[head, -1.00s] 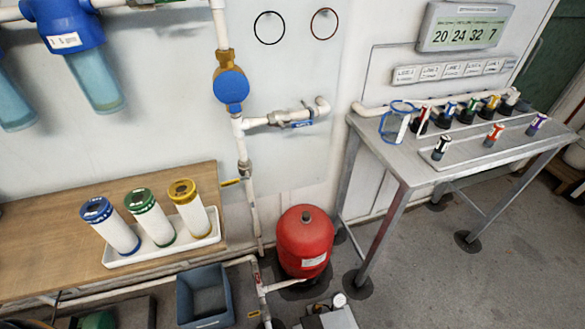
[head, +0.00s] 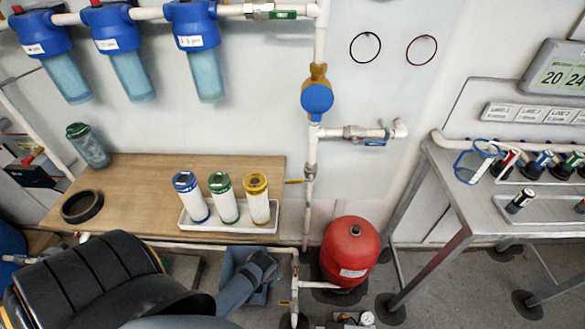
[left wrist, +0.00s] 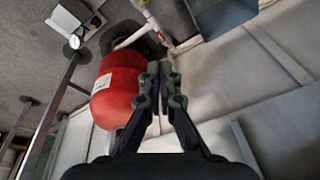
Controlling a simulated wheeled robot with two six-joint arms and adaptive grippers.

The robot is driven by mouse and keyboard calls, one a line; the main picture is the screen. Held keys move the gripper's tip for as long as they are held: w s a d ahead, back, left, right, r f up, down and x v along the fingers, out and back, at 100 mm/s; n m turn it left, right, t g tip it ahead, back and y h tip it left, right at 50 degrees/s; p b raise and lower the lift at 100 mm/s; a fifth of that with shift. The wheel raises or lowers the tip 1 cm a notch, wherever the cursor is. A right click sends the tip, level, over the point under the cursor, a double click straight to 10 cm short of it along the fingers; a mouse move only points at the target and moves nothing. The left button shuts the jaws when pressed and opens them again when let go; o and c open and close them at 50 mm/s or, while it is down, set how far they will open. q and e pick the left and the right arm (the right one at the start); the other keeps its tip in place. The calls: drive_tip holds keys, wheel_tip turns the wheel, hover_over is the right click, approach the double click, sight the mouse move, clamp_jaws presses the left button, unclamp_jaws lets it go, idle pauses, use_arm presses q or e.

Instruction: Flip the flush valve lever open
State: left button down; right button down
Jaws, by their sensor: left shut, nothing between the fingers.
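A ball valve with a blue lever (head: 375,142) sits on the short side pipe (head: 345,132) right of the blue round meter; I take it as the flush valve. The lever lies roughly along the pipe, just below it. In the left wrist view my left gripper (left wrist: 160,70) is shut and empty, pointing past the red tank (left wrist: 118,88). The blue lever does not show in that view. My right gripper is not in view.
The red tank (head: 350,252) stands on the floor below the side pipe. A wooden bench (head: 130,170) holds three cartridges in a white tray (head: 232,226). A metal table (head: 445,185) stands at the right. Other levers are yellow (head: 293,181) and green (head: 283,14). The wall around the side pipe is clear.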

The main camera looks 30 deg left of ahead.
use_arm(q)
wheel_tip(320, 180, up, 23)
drive_tip(key=w+d+t+p, duration=0.1)
drive_tip(key=w+d+p, duration=0.1)
drive_tip(key=p, duration=0.1)
wheel_tip(320, 180, up, 10)
drive_tip(key=n, duration=0.7)
hover_over(296, 181)
drive_tip(key=s, duration=0.4)
drive_tip(key=shift+w+a+r, duration=0.15)
drive_tip(key=shift+r, duration=0.15)
drive_tip(key=s+d+p+x, duration=0.1)
drive_tip(key=x, duration=1.3)
drive_tip(key=shift+s+a+f, duration=0.2)
drive_tip(key=shift+a, duration=0.1)
